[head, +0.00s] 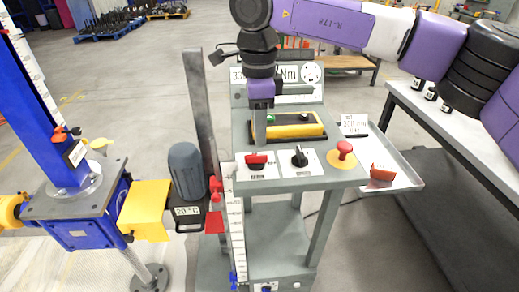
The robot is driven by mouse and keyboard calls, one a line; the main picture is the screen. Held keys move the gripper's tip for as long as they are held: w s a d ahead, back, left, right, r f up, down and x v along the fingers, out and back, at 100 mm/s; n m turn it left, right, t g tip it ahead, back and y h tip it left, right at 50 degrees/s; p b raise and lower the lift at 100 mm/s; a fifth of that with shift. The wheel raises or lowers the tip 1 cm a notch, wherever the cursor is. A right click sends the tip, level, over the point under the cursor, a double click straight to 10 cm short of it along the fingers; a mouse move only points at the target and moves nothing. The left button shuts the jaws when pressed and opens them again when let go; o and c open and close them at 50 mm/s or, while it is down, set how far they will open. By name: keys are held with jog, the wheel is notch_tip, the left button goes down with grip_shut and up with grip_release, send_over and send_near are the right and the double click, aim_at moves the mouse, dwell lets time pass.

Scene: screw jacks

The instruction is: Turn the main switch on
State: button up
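The grey control panel (322,180) stands in the middle of the head view. On its front left is a switch with a red handle (257,160), lying sideways on a white plate. Right of it is a black rotary knob (299,157) on another white plate. The plate labels are too small to read, so I cannot tell for sure which is the main switch. My gripper (258,142) points down just behind and above the red-handled switch. Its fingers are seen edge-on. I cannot tell whether they are open or touch the switch.
A red mushroom button (344,149) sits on a yellow disc at the panel's right. A grey post (199,105) and a motor (187,170) stand left.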

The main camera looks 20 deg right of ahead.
aim_at(258, 155)
notch_tip(258, 155, down, 6)
jog(key=shift+f, duration=0.25)
jog(key=shift+a, duration=0.1)
grip_shut()
